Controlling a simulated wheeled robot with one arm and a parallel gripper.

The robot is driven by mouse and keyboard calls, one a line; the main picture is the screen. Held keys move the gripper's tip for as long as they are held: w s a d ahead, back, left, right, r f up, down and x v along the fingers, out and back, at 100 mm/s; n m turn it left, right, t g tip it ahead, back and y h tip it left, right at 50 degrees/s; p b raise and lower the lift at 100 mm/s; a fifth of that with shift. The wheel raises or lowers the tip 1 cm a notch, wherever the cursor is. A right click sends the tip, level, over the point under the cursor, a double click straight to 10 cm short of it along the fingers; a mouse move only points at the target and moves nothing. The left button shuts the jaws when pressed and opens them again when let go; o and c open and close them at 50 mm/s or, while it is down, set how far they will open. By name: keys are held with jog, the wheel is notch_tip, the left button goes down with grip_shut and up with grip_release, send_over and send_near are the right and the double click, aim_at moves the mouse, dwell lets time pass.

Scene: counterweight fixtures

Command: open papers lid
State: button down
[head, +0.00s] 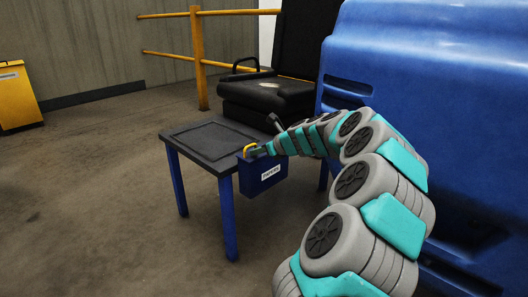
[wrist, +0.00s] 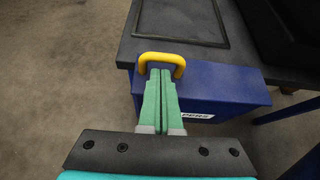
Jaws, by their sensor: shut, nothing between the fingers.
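The blue papers box (head: 262,176) hangs at the side of a small table, with a white label on its front. It also shows in the wrist view (wrist: 235,98), where its label is partly hidden by my fingers. Its top looks closed, with no opening visible. A yellow handle (head: 248,146) stands at the box's top edge and shows as an arch in the wrist view (wrist: 162,56). My gripper (wrist: 160,72) is shut, its green fingertips together at the handle, inside the arch as seen from the wrist. I cannot tell whether they touch it.
The dark table top (head: 192,134) with blue legs is bare. A black chair (head: 270,92) stands behind it. A large blue machine housing (head: 430,75) fills the right. A yellow rail (head: 198,60) and yellow cabinet (head: 16,97) are farther back. Floor at the left is clear.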

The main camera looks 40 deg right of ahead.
jog(key=shift+w+f, duration=0.2)
jog(key=shift+w, duration=0.2)
jog(key=shift+r, duration=0.1)
jog(key=shift+r+p, duration=0.5)
jog(key=shift+p, duration=0.55)
